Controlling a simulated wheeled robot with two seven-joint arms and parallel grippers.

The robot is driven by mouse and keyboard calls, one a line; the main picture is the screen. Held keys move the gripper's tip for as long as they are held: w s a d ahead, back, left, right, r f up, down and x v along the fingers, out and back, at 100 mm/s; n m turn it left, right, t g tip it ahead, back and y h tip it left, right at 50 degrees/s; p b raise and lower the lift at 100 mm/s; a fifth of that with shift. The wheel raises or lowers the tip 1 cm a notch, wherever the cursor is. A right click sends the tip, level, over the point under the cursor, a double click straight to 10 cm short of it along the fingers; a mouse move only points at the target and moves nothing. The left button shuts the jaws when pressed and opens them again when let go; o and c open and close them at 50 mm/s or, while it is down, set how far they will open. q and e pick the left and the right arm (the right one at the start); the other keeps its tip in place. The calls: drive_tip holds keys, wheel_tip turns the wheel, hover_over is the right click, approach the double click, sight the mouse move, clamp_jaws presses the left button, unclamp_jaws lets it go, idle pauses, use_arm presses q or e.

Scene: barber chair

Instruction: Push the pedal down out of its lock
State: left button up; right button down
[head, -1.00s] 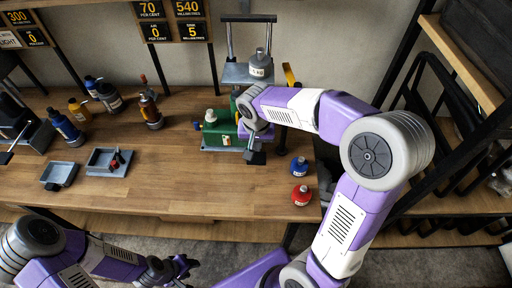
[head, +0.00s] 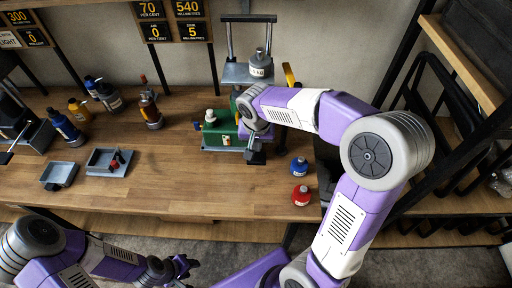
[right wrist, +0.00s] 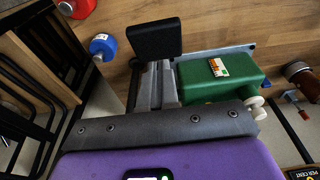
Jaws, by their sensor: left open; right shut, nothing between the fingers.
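The machine with a green housing (head: 222,128) stands near the table's back edge, and its housing also shows in the right wrist view (right wrist: 215,78). A black pad that looks like the pedal (head: 256,158) sits at the machine's front right; it is large in the right wrist view (right wrist: 154,40). My right gripper (head: 257,143) is shut and empty, with its grey fingers (right wrist: 158,84) right at the pad. I cannot tell if they touch it. My left gripper (head: 185,266) is open and empty, low in front of the table, far from the machine.
A grey bottle (head: 260,64) stands on the raised platform. Grey trays (head: 100,170) and several bottles are at left. The middle front of the table is clear.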

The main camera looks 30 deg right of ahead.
sight(257, 157)
drive_tip(key=shift+f, duration=0.15)
idle(0.3)
drive_tip(key=shift+s+a+f+b, duration=0.1)
drive_tip(key=shift+s+f+b, duration=0.1)
drive_tip(key=shift+f+b, duration=0.6)
drive_tip(key=shift+s+a+f+b, duration=0.15)
drive_tip(key=shift+f+b, duration=0.55)
drive_tip(key=shift+b, duration=0.05)
drive_tip(key=shift+s+a+f+b, duration=0.1)
drive_tip(key=shift+s+f+b, duration=0.1)
drive_tip(key=shift+f+b, duration=0.6)
drive_tip(key=r+p, duration=0.4)
drive_tip(key=r, duration=0.1)
drive_tip(key=w+r+p, duration=0.1)
drive_tip(key=r+p, duration=0.1)
drive_tip(key=shift+d+r, duration=0.25)
drive_tip(key=shift+d, duration=0.05)
drive_tip(key=shift+f, duration=0.1)
